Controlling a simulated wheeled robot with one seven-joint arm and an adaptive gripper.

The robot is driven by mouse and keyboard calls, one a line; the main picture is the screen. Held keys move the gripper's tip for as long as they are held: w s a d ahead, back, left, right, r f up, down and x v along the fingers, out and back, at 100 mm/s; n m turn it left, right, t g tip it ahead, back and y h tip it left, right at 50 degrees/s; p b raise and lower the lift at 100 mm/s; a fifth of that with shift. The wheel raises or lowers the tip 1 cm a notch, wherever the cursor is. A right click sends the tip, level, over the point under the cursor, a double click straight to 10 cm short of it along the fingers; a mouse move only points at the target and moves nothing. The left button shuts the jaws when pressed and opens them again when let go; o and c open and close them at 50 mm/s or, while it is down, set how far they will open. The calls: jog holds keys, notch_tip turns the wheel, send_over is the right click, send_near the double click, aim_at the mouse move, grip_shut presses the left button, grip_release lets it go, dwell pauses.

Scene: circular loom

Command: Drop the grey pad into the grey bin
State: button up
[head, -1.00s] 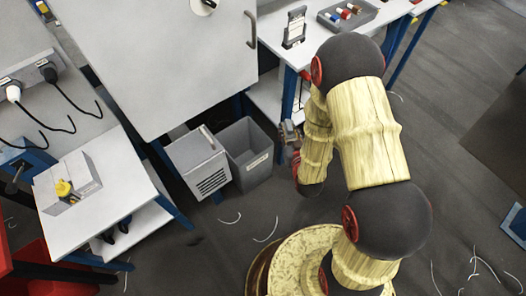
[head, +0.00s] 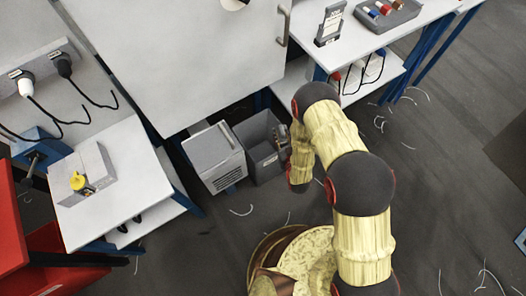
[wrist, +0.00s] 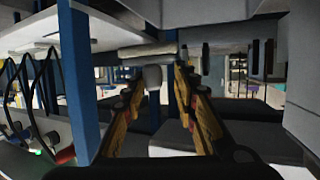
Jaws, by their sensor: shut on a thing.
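The grey bin (head: 240,134) is an open-topped box on the floor below the worktop, with a pale label on its front. My gripper (head: 282,136) is at the bin's right side, near its rim; I cannot tell whether its tips are over the opening. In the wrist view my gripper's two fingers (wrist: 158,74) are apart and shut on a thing. A pale grey bar (wrist: 148,50) shows just beyond the fingertips and appears to be the grey pad seen edge-on. In the head view the pad is too small and covered to make out clearly.
A grey vented box (head: 214,156) stands just left of the bin. A large white panel (head: 175,60) is above them. A worktop with a tray (head: 388,14) and a phone-like stand (head: 330,24) is at the upper right. Cable scraps lie on the floor.

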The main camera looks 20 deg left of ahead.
jog(key=w+a+f+n+y, duration=0.1)
jog(key=w+a+f, duration=0.2)
jog(key=a, duration=0.5)
notch_tip(320, 180, down, 6)
jog(key=b, duration=0.4)
jog(key=shift+w+a+g, duration=0.15)
jog(key=shift+g, duration=0.25)
jog(key=shift+f, duration=0.1)
jog(key=o, duration=1.1)
jog(key=shift+o, duration=0.8)
jog(key=v, duration=1.2)
